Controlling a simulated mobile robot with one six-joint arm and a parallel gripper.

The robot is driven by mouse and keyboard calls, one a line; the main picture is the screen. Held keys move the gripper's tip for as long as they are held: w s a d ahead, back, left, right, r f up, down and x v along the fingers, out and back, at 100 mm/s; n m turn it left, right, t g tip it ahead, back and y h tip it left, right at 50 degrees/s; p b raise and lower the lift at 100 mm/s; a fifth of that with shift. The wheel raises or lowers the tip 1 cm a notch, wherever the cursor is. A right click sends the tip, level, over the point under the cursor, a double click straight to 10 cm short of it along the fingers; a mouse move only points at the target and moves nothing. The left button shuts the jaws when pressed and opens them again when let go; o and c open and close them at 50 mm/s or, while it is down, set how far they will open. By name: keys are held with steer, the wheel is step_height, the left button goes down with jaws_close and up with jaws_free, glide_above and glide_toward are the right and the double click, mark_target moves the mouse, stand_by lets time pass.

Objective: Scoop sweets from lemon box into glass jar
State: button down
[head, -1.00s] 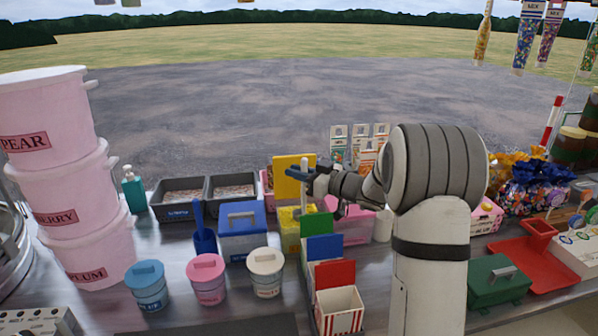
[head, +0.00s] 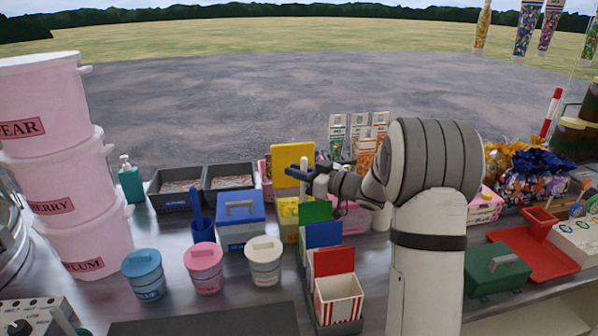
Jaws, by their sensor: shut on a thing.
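The lemon box appears to be the yellow box (head: 288,215) in the middle of the counter. Its yellow lid (head: 291,153) stands upright above it. My gripper (head: 301,172) is in front of the lid, shut, apparently on the lid's handle; the grip itself is small and partly hidden. A blue scoop-like tool (head: 197,204) stands in a blue holder left of the box. The sweets inside the yellow box are hidden. I cannot make out a glass jar; a pale cylinder (head: 382,218) stands partly behind my arm.
A box with a blue lid (head: 240,208) is left of the yellow box. Pink (head: 204,270), blue (head: 144,275) and white tubs (head: 264,262) stand in front. Red (head: 334,263), blue and green cards rise close by. A green box (head: 496,268) lies to the right.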

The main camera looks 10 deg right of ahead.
step_height(320, 180, up, 8)
steer(key=p, duration=0.5)
steer(key=shift+f+p, duration=0.25)
steer(key=shift+p, duration=0.05)
steer(key=shift+r, duration=0.1)
